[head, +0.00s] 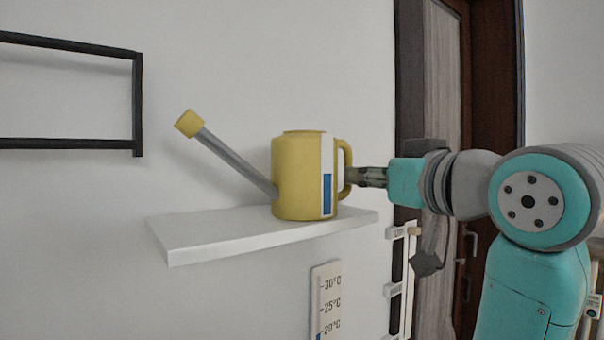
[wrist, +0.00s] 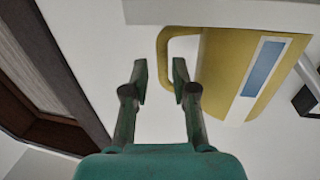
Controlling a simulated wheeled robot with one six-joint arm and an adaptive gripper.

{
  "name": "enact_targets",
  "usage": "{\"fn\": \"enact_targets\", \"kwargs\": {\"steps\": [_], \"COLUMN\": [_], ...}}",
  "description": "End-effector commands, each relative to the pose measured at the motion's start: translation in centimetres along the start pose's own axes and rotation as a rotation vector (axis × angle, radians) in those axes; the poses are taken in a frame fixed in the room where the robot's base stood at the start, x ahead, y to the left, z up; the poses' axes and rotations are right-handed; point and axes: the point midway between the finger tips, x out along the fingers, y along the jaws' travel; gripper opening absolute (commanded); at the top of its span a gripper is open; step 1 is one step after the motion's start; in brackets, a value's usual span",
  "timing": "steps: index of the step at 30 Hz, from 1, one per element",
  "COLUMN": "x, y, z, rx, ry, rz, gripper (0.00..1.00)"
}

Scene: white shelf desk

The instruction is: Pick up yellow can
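The yellow can (head: 298,178) is a watering can with a long grey spout, a yellow spout cap and a white-and-blue label. It stands upright on the white wall shelf (head: 200,243), its handle (head: 347,160) to the right. My gripper (head: 358,177) reaches in from the right at handle height. In the wrist view, where the scene looks upside down, my gripper (wrist: 160,77) is open, and the can's handle (wrist: 163,60) appears between its two fingers. The can's body (wrist: 240,70) is to their right. I cannot tell whether a finger touches the handle.
A black wall frame (head: 137,100) hangs at upper left. A thermometer (head: 327,300) is on the wall below the shelf. A white rack (head: 402,275) with hooks and a dark door (head: 490,120) are behind my arm. The shelf's left part is clear.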

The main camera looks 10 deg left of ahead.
Motion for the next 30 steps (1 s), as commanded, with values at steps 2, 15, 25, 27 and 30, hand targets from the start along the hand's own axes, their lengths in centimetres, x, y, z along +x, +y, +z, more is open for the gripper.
{"fn": "enact_targets", "kwargs": {"steps": [2, 15, 25, 27, 30], "x": [1.1, 4.6, 4.6, 4.6, 4.6], "y": [-0.3, -0.2, -0.2, -0.3, -0.3], "z": [0.1, 0.1, 0.1, 0.1, 0.0], "rx": [0.002, 0.001, 0.001, 0.001, 0.001], "ry": [-0.003, 0.0, 0.0, 0.0, 0.002], "rz": [-0.004, -0.001, -0.001, -0.001, -0.001], "gripper": [0.27, 0.27, 0.0, 0.0, 0.0]}}
